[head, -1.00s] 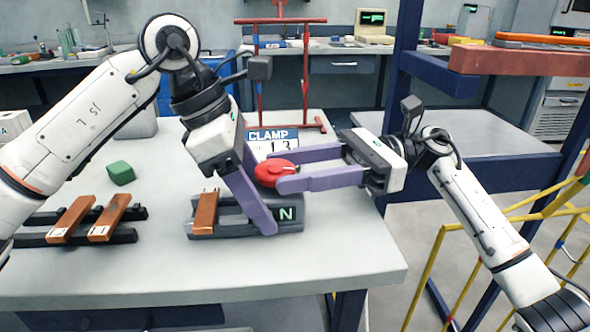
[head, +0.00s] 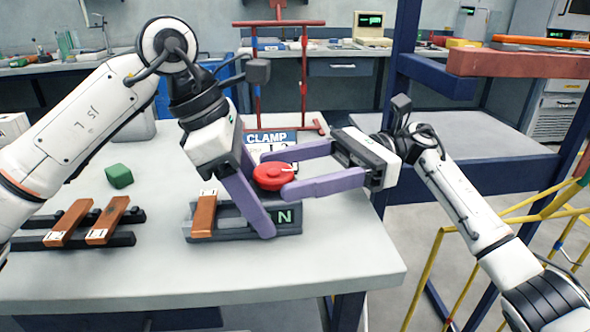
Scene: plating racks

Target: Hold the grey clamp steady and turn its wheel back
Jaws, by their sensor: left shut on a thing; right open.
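The grey clamp (head: 220,232) sits on the white table, with an orange bar (head: 204,213) across its left part and a green letter N on its right front. My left gripper (head: 262,232) is shut on the clamp's body, its purple fingers reaching down from the upper left and hiding part of it. The red wheel (head: 270,177) sits on top of the clamp, right of the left fingers. My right gripper (head: 286,171) is open, coming from the right. Its two purple fingertips lie on the far and near sides of the wheel; I cannot tell whether they touch it.
A sign reading CLAMP (head: 270,137) stands behind the wheel. A green block (head: 119,176) and a black rack (head: 75,241) with two orange bars lie to the left. A red stand (head: 304,85) rises at the back. The table's front is clear.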

